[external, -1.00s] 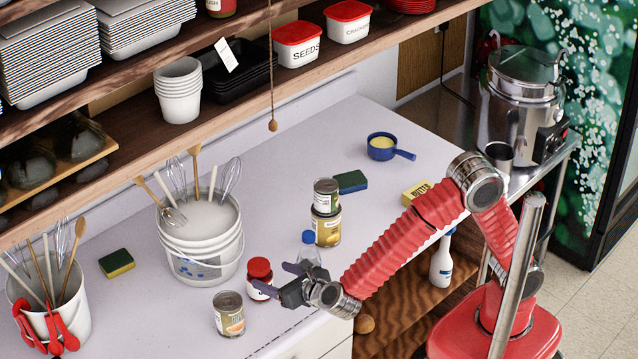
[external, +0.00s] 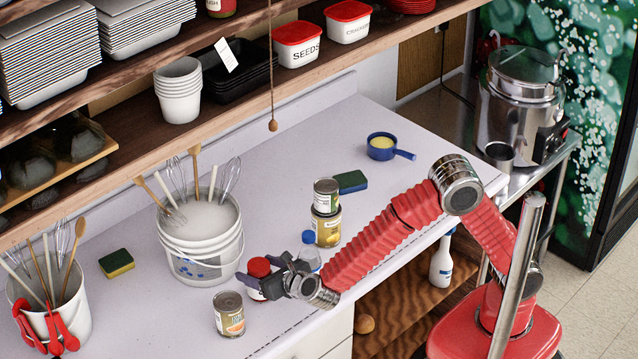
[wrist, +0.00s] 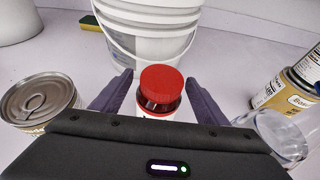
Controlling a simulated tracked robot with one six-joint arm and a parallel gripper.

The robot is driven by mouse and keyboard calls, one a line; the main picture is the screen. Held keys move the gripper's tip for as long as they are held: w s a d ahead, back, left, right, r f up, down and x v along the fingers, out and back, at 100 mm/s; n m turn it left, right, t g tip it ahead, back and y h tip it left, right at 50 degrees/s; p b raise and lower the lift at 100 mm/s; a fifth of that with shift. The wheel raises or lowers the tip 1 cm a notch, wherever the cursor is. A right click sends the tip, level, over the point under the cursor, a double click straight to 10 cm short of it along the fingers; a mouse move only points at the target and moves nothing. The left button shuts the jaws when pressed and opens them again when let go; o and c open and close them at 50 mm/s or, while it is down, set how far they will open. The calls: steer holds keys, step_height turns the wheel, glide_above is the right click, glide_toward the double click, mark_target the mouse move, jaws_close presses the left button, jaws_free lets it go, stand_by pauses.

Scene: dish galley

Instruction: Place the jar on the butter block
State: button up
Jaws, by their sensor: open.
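The jar (external: 257,267) has a red lid and stands upright on the counter. In the wrist view, the jar (wrist: 160,86) is between the two dark fingers of my gripper (wrist: 158,90), with a visible space on either side. My gripper (external: 262,277) is open and low over the counter around the jar; it hides part of the jar in the external view. The butter block is hidden behind my arm in the external view now.
A can (external: 229,314) stands left of the jar. A clear bottle with a blue cap (external: 308,241) and two stacked cans (external: 327,212) stand to its right. A white bucket (external: 201,245) is behind it. A blue pot (external: 381,147) and sponge (external: 350,181) lie farther back.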

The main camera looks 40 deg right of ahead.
steer(key=x, duration=0.4)
steer(key=shift+d+r, duration=0.1)
steer(key=shift+c, duration=0.3)
jaws_close()
step_height(320, 180, up, 18)
stand_by(1.3)
stand_by(0.5)
